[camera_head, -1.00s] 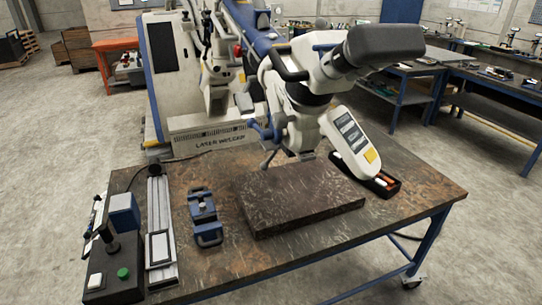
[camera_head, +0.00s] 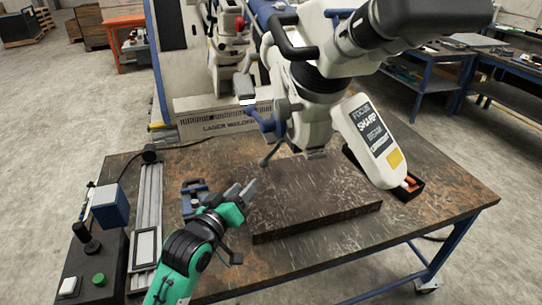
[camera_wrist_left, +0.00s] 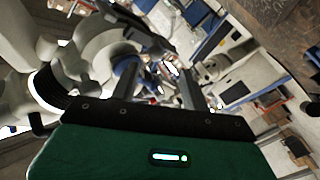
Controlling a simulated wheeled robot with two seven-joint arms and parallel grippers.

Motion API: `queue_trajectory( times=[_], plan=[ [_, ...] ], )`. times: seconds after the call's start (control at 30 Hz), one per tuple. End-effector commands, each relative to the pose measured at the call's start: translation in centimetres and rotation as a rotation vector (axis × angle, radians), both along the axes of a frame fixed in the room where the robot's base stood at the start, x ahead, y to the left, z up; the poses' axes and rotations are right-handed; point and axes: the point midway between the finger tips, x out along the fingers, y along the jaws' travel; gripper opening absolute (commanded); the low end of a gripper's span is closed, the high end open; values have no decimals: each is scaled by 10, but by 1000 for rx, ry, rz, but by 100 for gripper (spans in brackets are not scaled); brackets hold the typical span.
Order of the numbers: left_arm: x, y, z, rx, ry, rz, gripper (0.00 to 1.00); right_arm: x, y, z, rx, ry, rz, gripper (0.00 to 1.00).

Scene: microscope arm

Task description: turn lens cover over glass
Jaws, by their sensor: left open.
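The white microscope head (camera_head: 312,120) hangs over the bench on its arm, with a black ring (camera_head: 318,78) and a black eyepiece part (camera_head: 425,22). A blue knobbed part (camera_head: 266,124) and a small grey plate (camera_head: 244,86) sit at its left side. I cannot tell which part is the lens cover; the glass is not clear. My left gripper (camera_head: 241,190) is open and empty, below and left of the microscope head, its fingers pointing up and right. In the left wrist view its fingers (camera_wrist_left: 160,85) stand apart, with the microscope's pale body (camera_wrist_left: 100,48) on the left. My right gripper is not in view.
A dark stone slab (camera_head: 315,200) lies under the microscope on the bench (camera_head: 445,195). A blue clamp (camera_head: 193,197), a metal rail (camera_head: 148,210) and a control box with a green button (camera_head: 99,279) stand at left. A black tray (camera_head: 408,190) is at right.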

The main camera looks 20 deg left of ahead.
Motion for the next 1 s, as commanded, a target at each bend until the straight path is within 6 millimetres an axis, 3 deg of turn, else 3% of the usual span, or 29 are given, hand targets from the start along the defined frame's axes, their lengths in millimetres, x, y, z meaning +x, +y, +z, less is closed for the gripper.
queue_trajectory(
  times=[0.27,0.7,1.0],
  plan=[
    [28,-5,10,-15,-20,-2,46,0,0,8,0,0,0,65],
    [111,-21,9,-13,-18,-1,46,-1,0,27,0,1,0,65],
    [134,-26,6,-12,-18,-1,46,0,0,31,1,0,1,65]
  ],
)
